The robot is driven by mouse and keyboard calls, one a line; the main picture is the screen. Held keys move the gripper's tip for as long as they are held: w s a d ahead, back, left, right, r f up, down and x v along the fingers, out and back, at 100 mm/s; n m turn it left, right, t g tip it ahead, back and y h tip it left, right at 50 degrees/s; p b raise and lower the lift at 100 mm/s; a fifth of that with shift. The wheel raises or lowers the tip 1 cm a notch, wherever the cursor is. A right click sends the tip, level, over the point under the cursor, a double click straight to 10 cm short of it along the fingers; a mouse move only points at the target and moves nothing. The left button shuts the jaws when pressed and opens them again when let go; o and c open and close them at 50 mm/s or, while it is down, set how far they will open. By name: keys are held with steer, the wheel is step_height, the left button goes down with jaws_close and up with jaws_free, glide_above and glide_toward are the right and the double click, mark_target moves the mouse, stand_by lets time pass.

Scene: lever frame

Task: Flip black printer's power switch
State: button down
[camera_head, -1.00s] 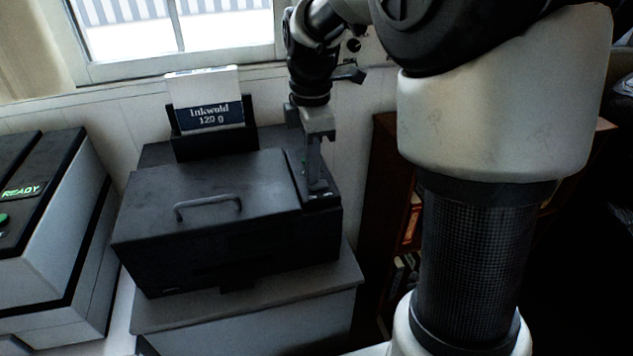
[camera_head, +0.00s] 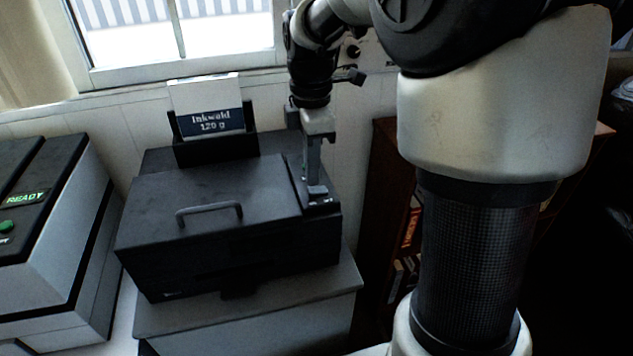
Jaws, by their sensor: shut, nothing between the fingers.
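The black printer (camera_head: 215,230) stands on a grey cabinet, with a handle (camera_head: 209,213) on its lid. A narrow control panel (camera_head: 321,208) runs along the printer's right side. A small grey piece that looks like the switch (camera_head: 317,191) shows on this panel. My gripper (camera_head: 311,180) is shut and empty, pointing down over the panel right beside this piece. I cannot tell whether the fingertips touch it, or which way the switch is set.
A grey and black machine (camera_head: 50,245) with a READY display is at the left. The grey cabinet (camera_head: 255,320) is below. A dark bookshelf (camera_head: 385,190) stands at the right, behind my arm.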

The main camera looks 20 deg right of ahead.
mark_target(312, 189)
steer(key=shift+r+p, duration=1.9)
steer(key=shift+r, duration=0.55)
steer(key=s+r+m+t+p, duration=0.5)
steer(key=s+r+m+p, duration=0.4)
steer(key=s+r+m, duration=0.6)
steer(key=s+m, duration=0.3)
steer(key=shift+s+t+p, duration=0.2)
steer(key=shift+t+p, duration=0.1)
steer(key=shift+p, duration=0.05)
